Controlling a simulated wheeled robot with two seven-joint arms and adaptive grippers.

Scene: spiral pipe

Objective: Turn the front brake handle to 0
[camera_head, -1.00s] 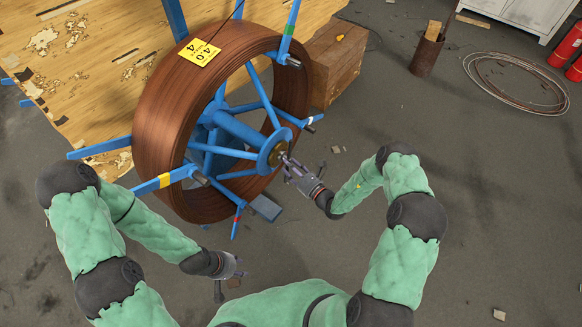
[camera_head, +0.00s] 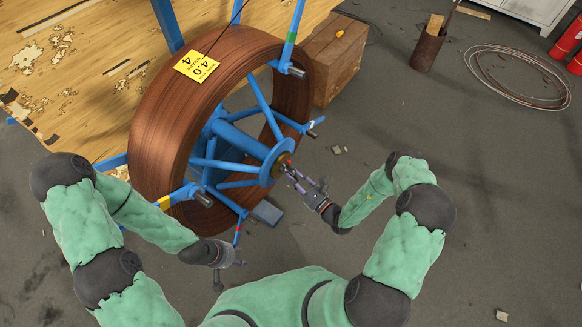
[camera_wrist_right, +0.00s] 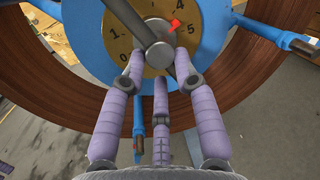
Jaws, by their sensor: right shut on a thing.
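The front brake handle (camera_wrist_right: 159,54) is a grey bar with a round silver end at the hub of the blue reel (camera_head: 266,151). A brass dial (camera_wrist_right: 120,42) behind it carries numbers, with 0 and 1 on the left and 4 on the right. A red pointer (camera_wrist_right: 174,24) points up and right, on the upper right side of the dial. My right gripper (camera_head: 289,172) is at the hub, its purple fingers closed around the handle, as the right wrist view (camera_wrist_right: 160,72) shows. My left gripper (camera_head: 238,255) is low beside the reel, away from the handle; its finger state is unclear.
A copper-coloured coil (camera_head: 165,125) with a yellow tag (camera_head: 197,66) surrounds the reel. Blue reel arms stick out near both of my grippers. A wooden crate (camera_head: 335,60) stands behind on the right. The floor to the right is mostly clear, with a wire coil (camera_head: 515,78) further back.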

